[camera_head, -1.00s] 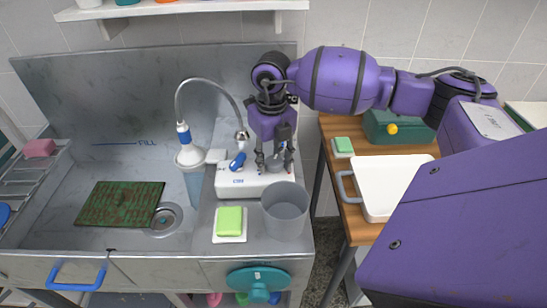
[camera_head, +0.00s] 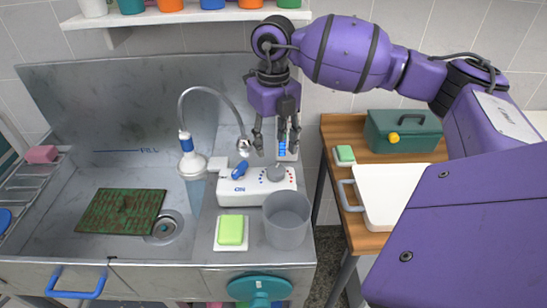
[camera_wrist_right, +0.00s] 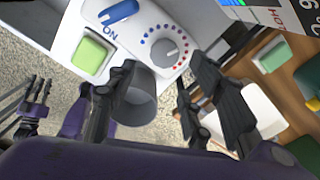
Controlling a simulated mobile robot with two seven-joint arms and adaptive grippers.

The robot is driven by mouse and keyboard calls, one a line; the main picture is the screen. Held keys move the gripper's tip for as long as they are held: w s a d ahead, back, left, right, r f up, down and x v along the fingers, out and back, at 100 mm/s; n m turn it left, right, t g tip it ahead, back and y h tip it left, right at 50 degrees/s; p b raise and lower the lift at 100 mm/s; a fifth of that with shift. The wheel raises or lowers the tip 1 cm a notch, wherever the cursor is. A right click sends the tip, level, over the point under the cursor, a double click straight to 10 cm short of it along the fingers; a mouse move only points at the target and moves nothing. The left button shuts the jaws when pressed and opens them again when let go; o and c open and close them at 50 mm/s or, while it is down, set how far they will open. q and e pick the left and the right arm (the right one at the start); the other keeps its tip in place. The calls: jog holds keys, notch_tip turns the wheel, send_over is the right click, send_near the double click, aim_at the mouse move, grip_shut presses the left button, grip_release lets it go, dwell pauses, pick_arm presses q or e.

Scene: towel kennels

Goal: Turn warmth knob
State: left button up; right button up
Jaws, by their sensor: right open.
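The warmth knob (camera_head: 276,173) is a grey round dial on a white unit (camera_head: 256,192) on the steel counter. In the right wrist view the knob (camera_wrist_right: 166,52) has a ring of blue and red dots around it. My right gripper (camera_head: 277,150) is open and empty, above and apart from the knob, fingers pointing down. In the wrist view its fingers (camera_wrist_right: 162,76) are spread, with the knob beyond them. My left gripper (camera_wrist_right: 33,100) shows small at the left of the wrist view, and its opening is unclear.
A blue switch (camera_head: 240,170) sits on the unit's left. A grey bucket (camera_head: 286,226) and a green sponge (camera_head: 230,230) stand in front. A tap and sink (camera_head: 100,250) lie left. A wooden table (camera_head: 385,157) holds a green box (camera_head: 402,131) and a white tray (camera_head: 392,190).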

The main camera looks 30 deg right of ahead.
jog(key=shift+r, duration=1.65)
